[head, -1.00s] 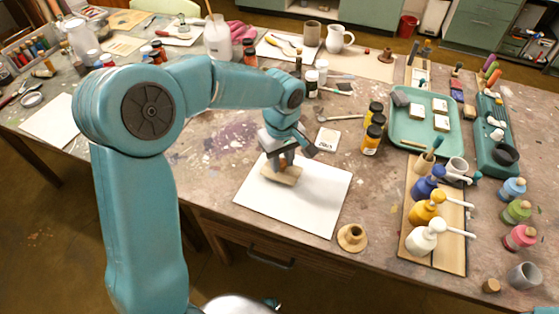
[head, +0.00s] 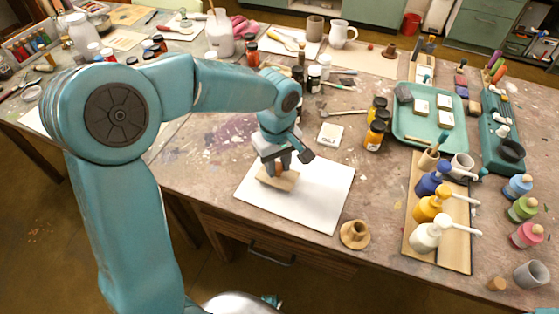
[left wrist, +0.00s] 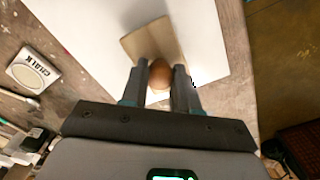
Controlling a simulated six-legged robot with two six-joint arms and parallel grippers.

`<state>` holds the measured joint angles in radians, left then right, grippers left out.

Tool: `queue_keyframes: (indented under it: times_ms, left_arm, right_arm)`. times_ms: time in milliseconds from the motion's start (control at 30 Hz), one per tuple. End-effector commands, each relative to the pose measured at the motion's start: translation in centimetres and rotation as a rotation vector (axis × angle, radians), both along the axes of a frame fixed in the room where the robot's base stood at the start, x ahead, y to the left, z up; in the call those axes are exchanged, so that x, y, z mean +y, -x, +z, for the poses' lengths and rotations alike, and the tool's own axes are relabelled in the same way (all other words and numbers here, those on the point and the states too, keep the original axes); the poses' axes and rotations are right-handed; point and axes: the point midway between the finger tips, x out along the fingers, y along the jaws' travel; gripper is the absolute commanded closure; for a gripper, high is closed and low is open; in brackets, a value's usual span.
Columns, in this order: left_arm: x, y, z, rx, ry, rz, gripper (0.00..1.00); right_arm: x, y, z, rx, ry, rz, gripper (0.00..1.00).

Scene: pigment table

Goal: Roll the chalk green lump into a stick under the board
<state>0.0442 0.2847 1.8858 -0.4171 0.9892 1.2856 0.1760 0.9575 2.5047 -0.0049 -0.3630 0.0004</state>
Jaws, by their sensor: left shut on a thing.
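My left gripper (head: 274,168) is shut on the round brown knob (left wrist: 160,74) of a small tan wooden board (head: 284,181). The board lies flat, low over the white sheet (head: 310,208), near the sheet's left edge. In the left wrist view the board (left wrist: 150,40) shows beyond the fingers (left wrist: 160,85), with the knob between them. I see no chalk green lump; whatever is under the board is hidden. My right gripper is not in view.
A tile labelled chalk (head: 330,134) lies behind the sheet. A wooden spool-shaped stand (head: 354,234) is at its front right. Dark jars with yellow labels (head: 374,134), a green tray (head: 400,128) and pump bottles (head: 427,234) stand to the right. The sheet's right half is clear.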

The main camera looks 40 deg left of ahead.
Motion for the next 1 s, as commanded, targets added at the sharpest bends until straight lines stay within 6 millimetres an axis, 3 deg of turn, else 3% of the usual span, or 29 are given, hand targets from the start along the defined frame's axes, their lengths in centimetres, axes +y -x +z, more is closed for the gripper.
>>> queue_keyframes:
  times_ms: [567, 1000]
  left_arm:
    - [-0.4, 2.3, -0.1, 0.000, 0.000, 0.000, 0.90]
    - [-0.1, 0.8, -0.2, 0.002, 0.000, 0.000, 0.90]
  right_arm:
    - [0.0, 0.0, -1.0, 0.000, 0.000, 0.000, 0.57]
    - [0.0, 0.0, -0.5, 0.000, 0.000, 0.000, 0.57]
